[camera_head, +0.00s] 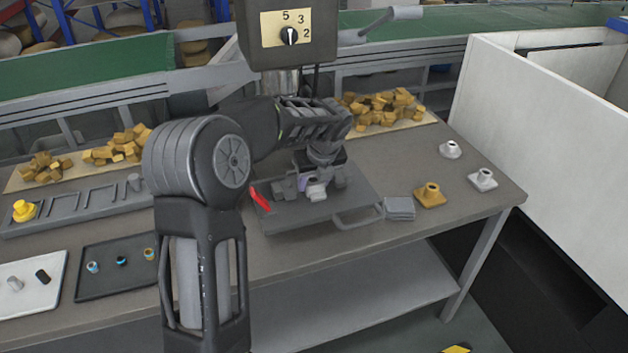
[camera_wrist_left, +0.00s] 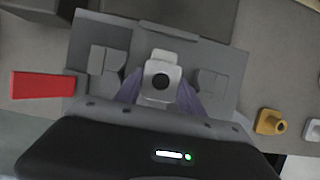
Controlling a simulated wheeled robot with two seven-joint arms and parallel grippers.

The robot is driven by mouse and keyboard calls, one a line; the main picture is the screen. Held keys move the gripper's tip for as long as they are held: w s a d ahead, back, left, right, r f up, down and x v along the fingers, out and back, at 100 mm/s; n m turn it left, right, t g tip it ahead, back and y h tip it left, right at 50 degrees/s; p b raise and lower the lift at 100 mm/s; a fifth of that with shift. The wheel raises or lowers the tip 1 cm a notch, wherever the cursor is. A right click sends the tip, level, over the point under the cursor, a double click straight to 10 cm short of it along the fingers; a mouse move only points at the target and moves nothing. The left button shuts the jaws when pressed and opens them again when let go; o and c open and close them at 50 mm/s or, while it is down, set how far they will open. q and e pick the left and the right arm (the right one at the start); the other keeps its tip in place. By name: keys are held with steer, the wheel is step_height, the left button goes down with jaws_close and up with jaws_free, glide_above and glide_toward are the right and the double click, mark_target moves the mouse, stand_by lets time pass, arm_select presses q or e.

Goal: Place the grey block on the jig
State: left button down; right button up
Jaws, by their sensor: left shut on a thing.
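The grey block (camera_wrist_left: 163,61), a light grey piece with a round dark-holed boss, is between the purple-tinted fingers of my left gripper (camera_wrist_left: 160,96) in the wrist view. My left gripper is shut on it. In the head view the block (camera_head: 317,190) shows just below my left gripper (camera_head: 314,181), over the jig. The jig (camera_head: 283,217) is a dark grey plate with raised blocks and a front handle. In the wrist view the block lies between the jig's (camera_wrist_left: 105,35) two raised side blocks. I cannot tell whether it touches the jig. My right gripper is not in view.
A red lever (camera_head: 260,198) sticks out at the jig's left. A stack of grey plates (camera_head: 399,208), a yellow piece (camera_head: 430,195) and two pale pieces (camera_head: 482,179) (camera_head: 450,149) stand to the right. A machine head with a dial (camera_head: 287,30) hangs above. Dark tray (camera_head: 112,284) is front left.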

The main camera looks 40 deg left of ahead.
arm_select(q)
steer(key=shift+f, duration=0.1)
steer(key=c, duration=0.7)
jaws_free()
steer(key=v, duration=1.2)
